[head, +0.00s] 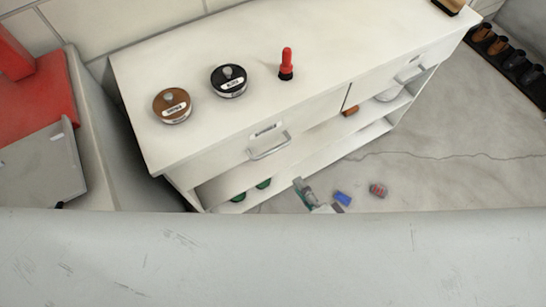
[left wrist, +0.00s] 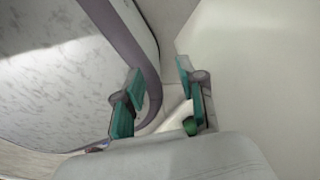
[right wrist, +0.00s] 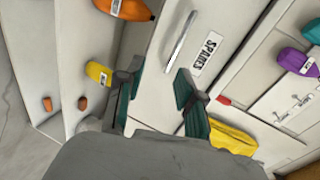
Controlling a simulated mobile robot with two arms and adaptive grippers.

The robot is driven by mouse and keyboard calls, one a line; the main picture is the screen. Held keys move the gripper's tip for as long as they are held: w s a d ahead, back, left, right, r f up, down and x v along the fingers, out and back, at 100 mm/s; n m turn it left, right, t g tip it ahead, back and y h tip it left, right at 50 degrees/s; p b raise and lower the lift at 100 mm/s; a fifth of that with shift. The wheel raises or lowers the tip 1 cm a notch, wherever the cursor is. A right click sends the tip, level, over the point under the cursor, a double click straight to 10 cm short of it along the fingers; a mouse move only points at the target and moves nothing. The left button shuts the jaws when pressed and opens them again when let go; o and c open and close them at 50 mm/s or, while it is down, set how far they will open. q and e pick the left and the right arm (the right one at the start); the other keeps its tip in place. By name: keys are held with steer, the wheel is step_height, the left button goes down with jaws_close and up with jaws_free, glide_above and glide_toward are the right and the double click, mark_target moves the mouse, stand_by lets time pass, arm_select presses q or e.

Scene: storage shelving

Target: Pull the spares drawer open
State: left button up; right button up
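A drawer front marked SPARES (right wrist: 208,54) shows in the right wrist view, with a pale bar handle (right wrist: 180,42) beside its label. My right gripper (right wrist: 156,98) is open and empty, facing this front, with the handle ahead of its fingertips and apart from them. The right gripper also shows in the head view (head: 305,192), low in front of a white cabinet. That cabinet has a left drawer handle (head: 269,147) and a right drawer handle (head: 410,73); their labels are too small to read. My left gripper (left wrist: 160,82) is open and empty.
The white cabinet top (head: 190,70) holds a brown tin (head: 172,108), a black tin (head: 228,83) and a red-topped item (head: 286,65). Blue (head: 342,198) and red (head: 377,190) items lie near the right gripper. Pale surfaces flank the left gripper.

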mark_target(273, 149)
steer(key=shift+m+t+y, duration=0.3)
steer(key=shift+m, duration=0.2)
steer(key=x, duration=0.4)
steer(key=r+x, duration=0.1)
steer(key=x, duration=0.4)
steer(key=r+x, duration=0.1)
steer(key=x, duration=0.4)
steer(key=shift+a+r+b, duration=0.1)
steer(key=shift+a+b, duration=0.2)
steer(key=shift+a, duration=0.1)
jaws_close()
